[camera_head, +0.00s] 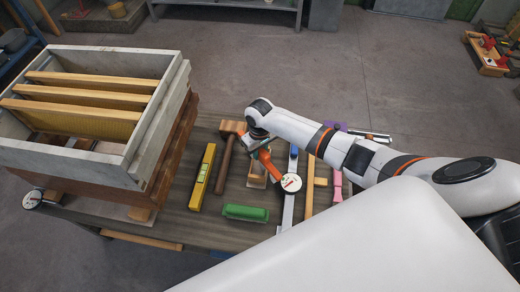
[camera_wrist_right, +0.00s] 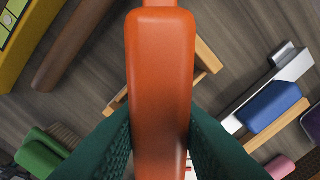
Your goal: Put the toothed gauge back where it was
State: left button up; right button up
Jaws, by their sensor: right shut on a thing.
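My right gripper (camera_head: 263,152) is shut on an orange handle (camera_head: 271,167), which looks like part of the toothed gauge. A round white dial with a red mark (camera_head: 291,183) shows at the handle's lower end; I cannot tell for sure that they are joined. No teeth can be made out. In the right wrist view the green finger pads (camera_wrist_right: 160,140) press on both sides of the orange handle (camera_wrist_right: 160,60). The handle is over the bench, above a small wooden piece (camera_head: 257,176). My left gripper is out of view.
A hive box with frames (camera_head: 150,135) stands at the left, a second dial (camera_head: 32,199) by its corner. On the bench (camera_head: 190,225) lie a yellow level (camera_head: 202,178), a hammer (camera_head: 228,150), a green block (camera_head: 245,213), a metal bar with blue (camera_head: 290,190) and pink pieces (camera_head: 336,186).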

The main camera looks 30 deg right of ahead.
jog(key=shift+f, duration=0.15)
jog(key=o, duration=1)
jog(key=shift+c, duration=0.2)
notch_tip(320, 180, up, 13)
jog(key=p, duration=0.2)
